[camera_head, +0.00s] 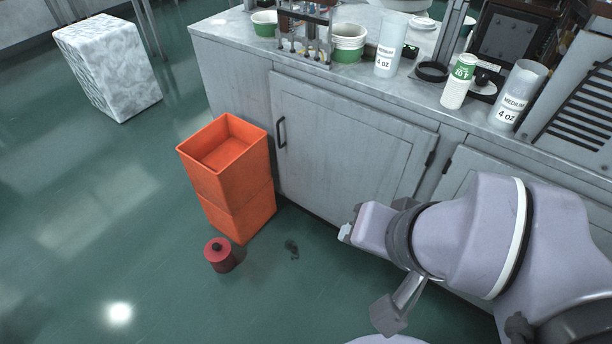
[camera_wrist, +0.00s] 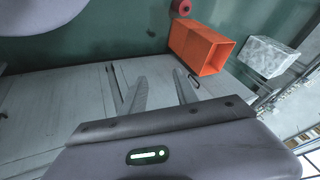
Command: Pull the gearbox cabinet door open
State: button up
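The grey cabinet door (camera_head: 345,150) is shut flush in the front of the counter, with a black bar handle (camera_head: 281,132) near its left edge and hinges on its right. The door (camera_wrist: 152,70) also shows in the wrist view beyond my fingers, and the small dark handle (camera_wrist: 194,82) is just right of the right finger. My gripper (camera_wrist: 160,76) is open, with nothing between its two fingers. In the head view my gripper (camera_head: 346,232) is in front of the lower part of the door, right of and below the handle, apart from it. No gearbox is visible.
Two stacked orange crates (camera_head: 222,185) stand on the floor left of the door, close to the handle side. A red canister (camera_head: 219,255) is in front of them. Cups and bottles stand on the countertop (camera_head: 235,32). The green floor further left is clear up to a marbled white block (camera_head: 108,65).

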aim_at(335, 153)
jog(key=i+j, duration=0.55)
jog(key=i, duration=0.25)
jog(key=i+j+z, duration=0.1)
jog(key=i+j, duration=0.5)
jog(key=i, duration=0.2)
